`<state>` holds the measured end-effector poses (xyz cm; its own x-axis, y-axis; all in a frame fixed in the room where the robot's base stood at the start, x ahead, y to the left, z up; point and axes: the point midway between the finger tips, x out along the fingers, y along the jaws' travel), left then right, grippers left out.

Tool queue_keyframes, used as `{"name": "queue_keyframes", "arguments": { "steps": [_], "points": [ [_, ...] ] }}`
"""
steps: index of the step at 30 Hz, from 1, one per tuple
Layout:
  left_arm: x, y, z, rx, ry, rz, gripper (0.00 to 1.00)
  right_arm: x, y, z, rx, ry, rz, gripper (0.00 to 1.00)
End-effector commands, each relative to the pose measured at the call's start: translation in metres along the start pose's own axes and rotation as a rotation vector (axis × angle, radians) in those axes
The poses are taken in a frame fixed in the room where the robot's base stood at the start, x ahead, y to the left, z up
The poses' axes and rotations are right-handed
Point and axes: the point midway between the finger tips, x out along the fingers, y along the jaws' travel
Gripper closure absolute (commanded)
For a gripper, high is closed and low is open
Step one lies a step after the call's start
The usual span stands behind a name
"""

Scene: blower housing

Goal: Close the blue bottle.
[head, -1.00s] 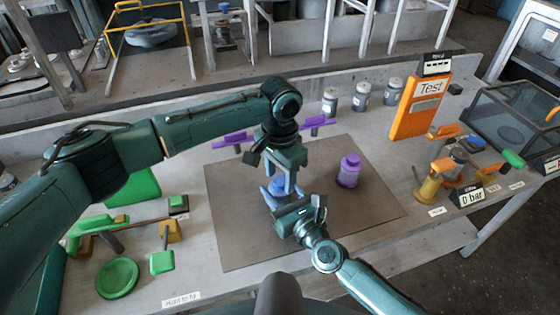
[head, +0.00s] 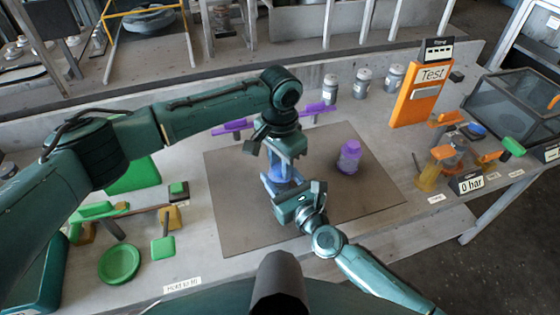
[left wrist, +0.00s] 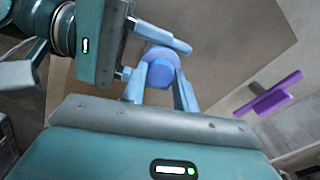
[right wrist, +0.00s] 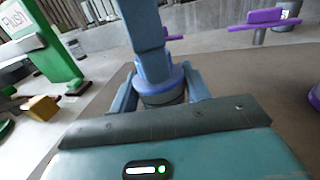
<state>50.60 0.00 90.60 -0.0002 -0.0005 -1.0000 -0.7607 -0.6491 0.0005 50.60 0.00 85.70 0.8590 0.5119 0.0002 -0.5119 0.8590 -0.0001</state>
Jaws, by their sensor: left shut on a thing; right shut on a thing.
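The blue bottle (head: 279,177) stands upright on the brown mat, between both grippers. Its blue cap (left wrist: 162,68) shows in the left wrist view. My left gripper (head: 284,166) reaches down from above and is shut on the cap. My right gripper (right wrist: 160,92) comes in from the near side and is shut on the bottle's body. In the right wrist view, a blue rim (right wrist: 178,76) sits above the greyish body (right wrist: 163,98). The left fingers hide much of the cap, so I cannot tell how tightly it sits.
A purple bottle (head: 348,158) stands on the mat (head: 235,225) to the right. Purple handles (head: 233,128) are behind. Green parts (head: 120,265) lie at the left. An orange test panel (head: 417,95) and gauge fixtures (head: 440,165) are at the right. The mat's front is clear.

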Motion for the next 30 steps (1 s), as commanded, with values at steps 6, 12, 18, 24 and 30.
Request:
{"name": "queue_keyframes", "arguments": {
  "steps": [6, 12, 18, 24, 30],
  "points": [
    [0.000, -0.001, 0.000, -0.001, 0.000, -0.002, 0.64, 0.000, 0.000, 0.000, 0.000, 0.001, 0.000, 1.00],
    [0.000, -0.001, 0.000, -0.001, 0.000, -0.001, 0.47, 0.000, 0.000, 0.000, 0.000, 0.001, 0.000, 1.00],
    [0.000, -0.001, 0.000, -0.001, 0.000, -0.001, 0.46, 0.000, 0.000, 0.000, 0.000, 0.001, 0.000, 1.00],
    [-0.012, -0.001, 0.000, -0.001, 0.001, -0.001, 0.46, 0.000, 0.000, 0.000, 0.000, 0.001, 0.000, 1.00],
    [-0.052, -0.001, -0.001, 0.001, 0.003, -0.002, 0.46, 0.000, 0.000, 0.000, 0.000, 0.001, 0.000, 1.00]
  ]
}}
